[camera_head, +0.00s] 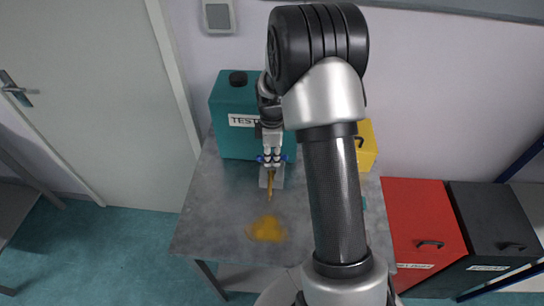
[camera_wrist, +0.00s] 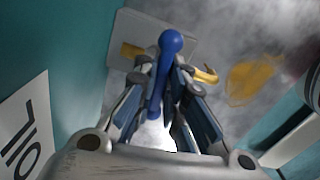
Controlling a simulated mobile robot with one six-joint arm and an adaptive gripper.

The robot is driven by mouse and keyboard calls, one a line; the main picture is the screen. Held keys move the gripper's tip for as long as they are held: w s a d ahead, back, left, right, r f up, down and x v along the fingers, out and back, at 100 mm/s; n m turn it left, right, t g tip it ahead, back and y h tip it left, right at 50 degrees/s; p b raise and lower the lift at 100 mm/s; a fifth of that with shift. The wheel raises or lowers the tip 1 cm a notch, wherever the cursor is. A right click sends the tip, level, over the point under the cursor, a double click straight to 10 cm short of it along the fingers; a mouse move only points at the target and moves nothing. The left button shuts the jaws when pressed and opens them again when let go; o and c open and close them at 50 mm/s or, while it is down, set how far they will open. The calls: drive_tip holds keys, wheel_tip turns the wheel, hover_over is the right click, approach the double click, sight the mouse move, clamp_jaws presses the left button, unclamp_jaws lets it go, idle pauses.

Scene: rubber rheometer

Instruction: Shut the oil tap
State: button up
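The teal oil container (camera_head: 232,136) with a black cap and a white label stands on the grey table. My gripper (camera_head: 271,162) is at its front, over the tap, and hides much of it. In the wrist view the blue tap handle (camera_wrist: 170,42), with a rounded end, lies between the fingers of my gripper (camera_wrist: 166,72), which are close together on it. A yellow-brown stream of oil (camera_head: 269,192) shows below the gripper. A yellow oil puddle (camera_head: 267,230) lies on the table in front; it also shows in the wrist view (camera_wrist: 252,80).
A yellow container (camera_head: 367,146) stands at the table's back right, partly behind my arm. Red (camera_head: 420,225) and black (camera_head: 490,225) bins stand to the right of the table (camera_head: 205,215). A door (camera_head: 85,90) is at left. The table's front left is clear.

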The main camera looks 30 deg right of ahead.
sight(272, 156)
clamp_jaws()
drive_tip(key=shift+m, duration=0.8)
drive_tip(key=o, duration=0.6)
unclamp_jaws()
drive_tip(key=shift+c, duration=0.2)
drive_tip(key=shift+r, duration=0.15)
wheel_tip(272, 156, up, 12)
